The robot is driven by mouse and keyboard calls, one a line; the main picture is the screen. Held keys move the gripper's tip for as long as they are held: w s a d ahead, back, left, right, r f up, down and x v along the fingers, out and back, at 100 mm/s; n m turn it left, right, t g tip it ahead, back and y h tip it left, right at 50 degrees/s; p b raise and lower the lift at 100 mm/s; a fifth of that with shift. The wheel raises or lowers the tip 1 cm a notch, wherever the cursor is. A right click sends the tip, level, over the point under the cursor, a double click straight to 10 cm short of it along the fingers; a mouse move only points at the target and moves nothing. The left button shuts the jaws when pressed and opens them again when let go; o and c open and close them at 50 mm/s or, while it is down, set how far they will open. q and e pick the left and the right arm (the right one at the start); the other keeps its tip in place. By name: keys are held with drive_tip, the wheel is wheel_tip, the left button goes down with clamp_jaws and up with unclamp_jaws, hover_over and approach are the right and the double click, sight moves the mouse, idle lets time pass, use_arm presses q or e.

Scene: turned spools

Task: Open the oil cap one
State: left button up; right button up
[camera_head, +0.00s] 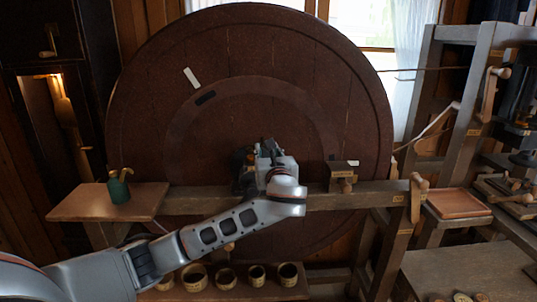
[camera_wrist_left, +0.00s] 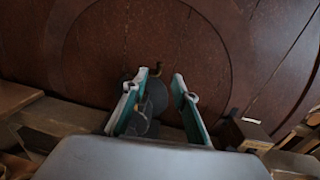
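My left arm reaches in from the left. Its gripper (camera_head: 266,152) is at the middle of the bench rail, in front of the big wheel. In the left wrist view the gripper (camera_wrist_left: 161,77) has its two teal-edged fingers apart. A dark part (camera_head: 243,165) beside the gripper in the head view may be the same fitting. No oil cap is clearly recognizable. The right gripper is out of view.
The big dark wooden wheel (camera_head: 140,120) fills the background. A wooden block with a knob (camera_head: 344,176) stands right of the gripper on the rail (camera_head: 380,192). A green pot (camera_head: 118,190) stands on the left board (camera_head: 85,205). Several small cups (camera_head: 195,279) line a low shelf.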

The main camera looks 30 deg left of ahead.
use_arm(q)
drive_tip(key=shift+v, duration=1.4)
drive_tip(key=s+d+f+n+g+h, duration=0.1)
drive_tip(key=s+d+f+n+h, duration=0.25)
drive_tip(key=f, duration=0.75)
drive_tip(key=s+d+f+n+g+h, duration=0.1)
drive_tip(key=s+d+f+n+h, duration=0.2)
drive_tip(key=f, duration=0.9)
drive_tip(key=s+d+f+n+g+h, duration=0.15)
drive_tip(key=s+d+f+h, duration=0.3)
drive_tip(key=f, duration=0.65)
drive_tip(key=s+d+f+n+h, duration=0.1)
drive_tip(key=s+f+n, duration=0.6)
drive_tip(key=s, duration=0.5)
drive_tip(key=s+d+f+n+h, duration=0.1)
drive_tip(key=s+f+n, duration=0.7)
drive_tip(key=s, duration=0.4)
drive_tip(key=shift+n, duration=0.7)
drive_tip(key=shift+d+f, duration=0.1)
